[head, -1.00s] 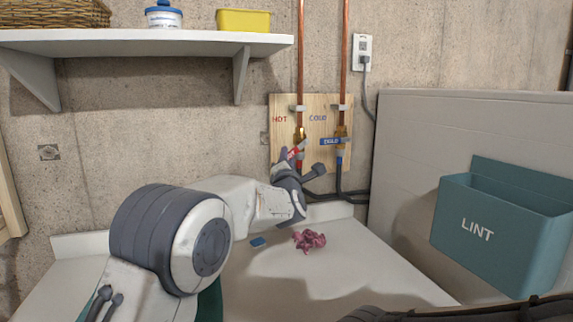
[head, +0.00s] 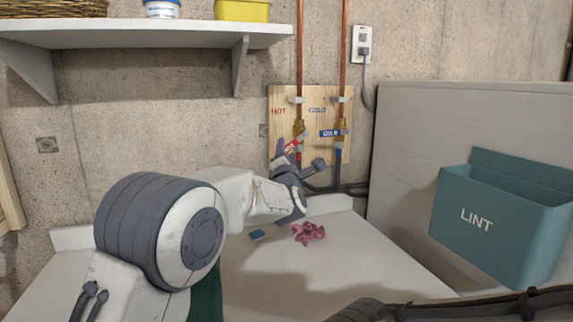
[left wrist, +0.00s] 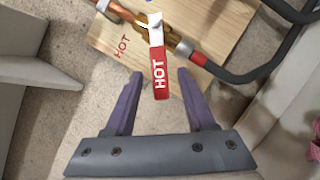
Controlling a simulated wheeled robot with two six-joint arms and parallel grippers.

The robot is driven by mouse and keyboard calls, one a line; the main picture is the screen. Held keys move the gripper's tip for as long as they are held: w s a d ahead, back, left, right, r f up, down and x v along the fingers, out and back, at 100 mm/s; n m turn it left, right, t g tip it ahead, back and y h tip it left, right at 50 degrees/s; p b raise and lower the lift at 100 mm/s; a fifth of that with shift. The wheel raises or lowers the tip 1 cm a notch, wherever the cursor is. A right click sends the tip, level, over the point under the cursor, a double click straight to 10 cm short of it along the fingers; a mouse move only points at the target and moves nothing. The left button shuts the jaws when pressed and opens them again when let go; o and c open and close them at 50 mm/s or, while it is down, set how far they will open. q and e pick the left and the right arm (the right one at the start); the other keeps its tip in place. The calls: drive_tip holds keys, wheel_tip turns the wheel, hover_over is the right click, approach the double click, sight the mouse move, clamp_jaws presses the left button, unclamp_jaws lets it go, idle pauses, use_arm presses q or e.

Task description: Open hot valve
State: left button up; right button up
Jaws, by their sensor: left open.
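The hot valve (head: 299,128) sits on a copper pipe on the wooden wall panel (head: 318,106), under the word HOT. Its red handle (head: 292,146), marked HOT, slants across the pipe line in the left wrist view (left wrist: 160,75). My left gripper (head: 299,159) is at the valve. In the left wrist view its two purple fingers (left wrist: 160,74) are spread, with the handle's lower end between the fingertips and a visible gap on each side. Contact is not visible. My right gripper is out of view.
The cold valve (head: 341,126) with its blue handle (head: 331,133) is close on the right. Dark hoses (head: 345,189) run below. A crumpled pink cloth (head: 308,233) and a small blue item (head: 258,235) lie on the white surface (head: 300,270). A teal LINT bin (head: 490,225) stands right.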

use_arm(q)
drive_tip(key=b+v, duration=0.2)
drive_tip(key=v, duration=0.6)
drive_tip(key=shift+s, duration=0.35)
drive_tip(key=shift+d+f, duration=0.1)
drive_tip(key=shift+f, duration=0.05)
